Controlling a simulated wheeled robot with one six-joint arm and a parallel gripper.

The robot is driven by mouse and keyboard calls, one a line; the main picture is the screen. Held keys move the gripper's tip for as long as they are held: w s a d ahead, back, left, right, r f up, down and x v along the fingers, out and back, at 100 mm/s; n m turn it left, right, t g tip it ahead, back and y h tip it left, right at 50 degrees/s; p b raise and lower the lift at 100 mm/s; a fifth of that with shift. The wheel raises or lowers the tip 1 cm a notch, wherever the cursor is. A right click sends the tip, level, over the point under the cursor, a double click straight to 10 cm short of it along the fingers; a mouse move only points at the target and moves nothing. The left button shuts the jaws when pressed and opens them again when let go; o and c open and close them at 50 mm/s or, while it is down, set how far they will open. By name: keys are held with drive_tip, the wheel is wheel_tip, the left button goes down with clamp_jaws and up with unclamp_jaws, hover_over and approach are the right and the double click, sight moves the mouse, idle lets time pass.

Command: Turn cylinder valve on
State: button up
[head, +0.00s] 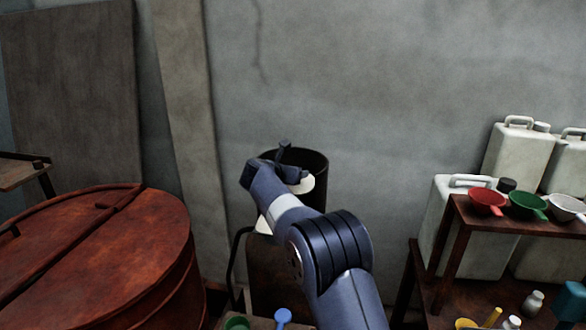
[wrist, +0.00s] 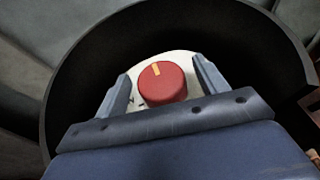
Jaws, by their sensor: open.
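The valve is a red round knob (wrist: 162,84) with a yellow mark near its top, on a pale plate (wrist: 182,57) with dark markings. A dark curved collar (wrist: 75,80) surrounds it. My gripper (wrist: 160,75) is open, with one finger on each side of the knob; I cannot tell whether they touch it. In the head view my gripper (head: 283,160) is at the dark collar (head: 318,168), and the arm hides the knob. A bit of the pale plate (head: 303,184) shows beside the gripper.
A rusty red vat with a lid (head: 150,225) stands at left. At right, a wooden shelf (head: 480,215) holds red, green and white scoops, with pale jerrycans (head: 515,155) behind. A dark hose (head: 233,265) hangs left of the arm. The grey wall (head: 400,100) is close behind.

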drive_tip(key=shift+x, duration=1.05)
drive_tip(key=shift+c, duration=0.3)
drive_tip(key=c, duration=0.9)
